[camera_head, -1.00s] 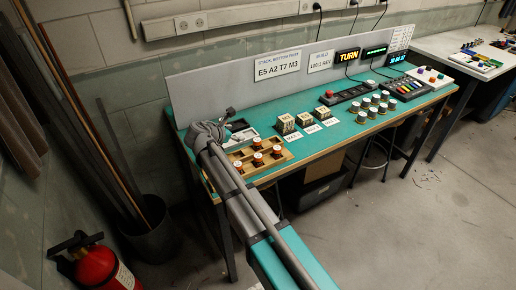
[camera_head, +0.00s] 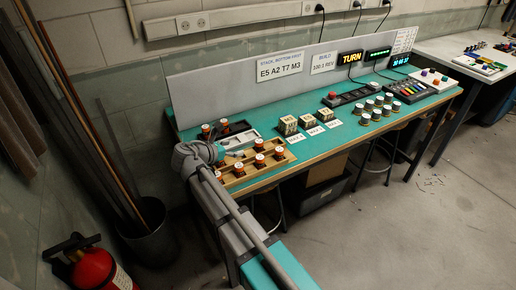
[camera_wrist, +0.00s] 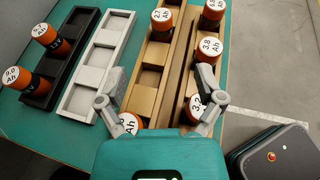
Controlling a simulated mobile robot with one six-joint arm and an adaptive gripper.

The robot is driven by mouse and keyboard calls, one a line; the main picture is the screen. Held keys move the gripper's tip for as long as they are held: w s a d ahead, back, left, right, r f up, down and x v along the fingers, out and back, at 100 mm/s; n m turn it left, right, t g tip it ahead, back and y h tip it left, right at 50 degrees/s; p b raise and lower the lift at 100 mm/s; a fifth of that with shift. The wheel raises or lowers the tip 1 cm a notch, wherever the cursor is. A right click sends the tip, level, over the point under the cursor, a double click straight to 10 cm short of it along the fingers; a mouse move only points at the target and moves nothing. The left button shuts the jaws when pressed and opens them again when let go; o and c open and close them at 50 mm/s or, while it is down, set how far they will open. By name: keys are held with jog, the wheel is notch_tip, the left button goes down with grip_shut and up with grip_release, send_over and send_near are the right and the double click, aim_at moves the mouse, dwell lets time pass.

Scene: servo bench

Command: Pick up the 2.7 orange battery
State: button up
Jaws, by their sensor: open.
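The 2.7 battery (camera_wrist: 161,22), an orange cylinder with a white labelled top, stands in the left row of the wooden rack (camera_wrist: 149,76) at the top of the wrist view. My gripper (camera_wrist: 157,80) is open, with nothing between its fingers. Its fingers spread over the rack, and the 2.7 battery lies beyond them. In the same rack stand the 6.8 (camera_wrist: 213,8), 3.8 (camera_wrist: 210,46) and 3.2 battery (camera_wrist: 196,106); the right finger partly covers the 3.2. Another battery (camera_wrist: 129,122) is partly hidden by the left finger. In the head view my gripper hides part of the rack (camera_head: 288,156).
An empty white tray (camera_wrist: 80,100) lies left of the rack. Left of that, a black tray (camera_wrist: 62,72) holds two orange batteries. In the head view, boxy stacks (camera_head: 288,124) and several white-topped cylinders (camera_head: 365,118) stand farther right. A grey panel (camera_head: 220,92) rises behind the bench.

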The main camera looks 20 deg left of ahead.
aim_at(256, 144)
jog(key=b+x, duration=0.2)
jog(key=x, duration=0.5)
jog(key=shift+s+f+b, duration=0.1)
jog(key=shift+f+b, duration=0.05)
jog(key=shift+b, duration=0.2)
jog(key=shift+w+d+f, duration=0.15)
jog(key=shift+w+d, duration=0.05)
jog(key=shift+w, duration=0.3)
jog(key=b+x, duration=0.2)
jog(key=x, duration=0.2)
jog(key=shift+d+f, duration=0.15)
jog(key=shift+f, duration=0.05)
jog(key=shift+w+d+f, duration=0.15)
jog(key=shift+w+d, duration=0.1)
jog(key=shift+w, duration=0.15)
grip_shut()
